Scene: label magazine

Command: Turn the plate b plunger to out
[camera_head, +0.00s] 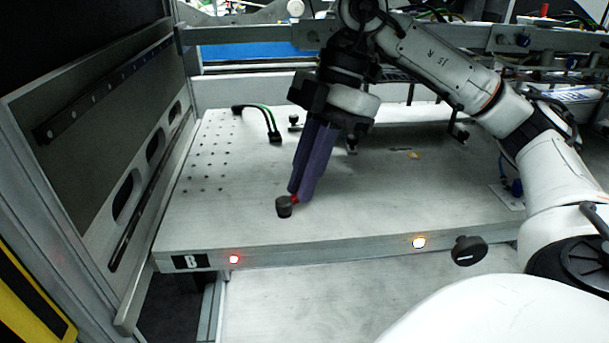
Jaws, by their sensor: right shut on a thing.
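A small black knob (284,207) with a red part stands on the front middle of the grey plate (230,225), and it looks like the plunger. The plate carries a black label "B" (189,261) on its front edge. My right gripper (298,196) reaches down from above at a slant, its purple fingers shut on the knob's red part. The fingertips hide part of the knob, and I cannot tell its turned position. My left gripper is not in view.
A larger black knob (468,250) sits at the front edge, right of an amber light (419,243). A red light (234,259) glows near the label. A cable connector (275,137) and a small post (294,121) stand behind. A frame wall (100,150) bounds the left.

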